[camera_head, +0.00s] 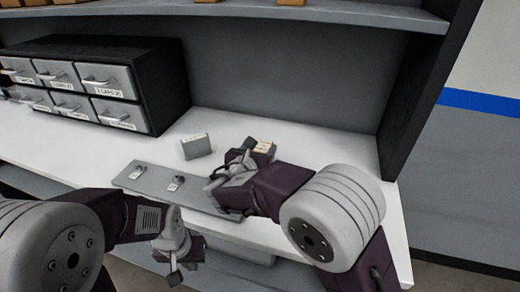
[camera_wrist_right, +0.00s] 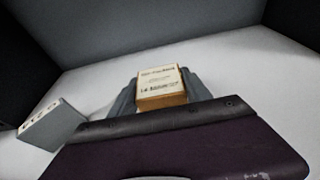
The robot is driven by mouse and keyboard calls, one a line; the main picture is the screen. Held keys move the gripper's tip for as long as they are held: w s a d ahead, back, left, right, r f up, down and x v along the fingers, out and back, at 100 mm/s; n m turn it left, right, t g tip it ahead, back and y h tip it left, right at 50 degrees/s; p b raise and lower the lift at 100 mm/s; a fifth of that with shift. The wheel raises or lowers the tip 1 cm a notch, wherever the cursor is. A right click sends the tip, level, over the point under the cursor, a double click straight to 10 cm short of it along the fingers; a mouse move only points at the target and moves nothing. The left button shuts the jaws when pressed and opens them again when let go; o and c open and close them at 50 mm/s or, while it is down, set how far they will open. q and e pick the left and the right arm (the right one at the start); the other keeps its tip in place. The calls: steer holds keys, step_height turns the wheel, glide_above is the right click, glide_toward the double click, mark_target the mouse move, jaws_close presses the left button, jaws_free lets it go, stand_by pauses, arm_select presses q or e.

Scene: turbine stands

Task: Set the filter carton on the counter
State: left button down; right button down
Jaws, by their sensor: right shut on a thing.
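The filter carton (camera_head: 263,147) is a small brown box with a pale printed label. My right gripper (camera_wrist_right: 162,92) is shut on it, with grey fingers on both sides of it in the wrist view. In the head view the right gripper (camera_head: 250,155) is over the white counter (camera_head: 313,147), behind the grey strip. I cannot tell whether the carton touches the counter. My left gripper (camera_head: 182,262) hangs low in front of the counter's front edge; its finger opening is unclear.
A grey labelled block (camera_head: 197,146) stands on the counter left of the carton. A grey strip (camera_head: 155,180) with small metal fittings lies in front. A black drawer cabinet (camera_head: 160,85) stands at left, and a shelf (camera_head: 270,12) hangs above. The counter's right side is clear.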

steer(key=shift+c, duration=2.4)
jaws_free()
steer(key=shift+f, duration=0.1)
steer(key=shift+r, duration=0.2)
steer(key=p+v, duration=0.1)
steer(key=v, duration=1.1)
steer(key=shift+f, duration=0.15)
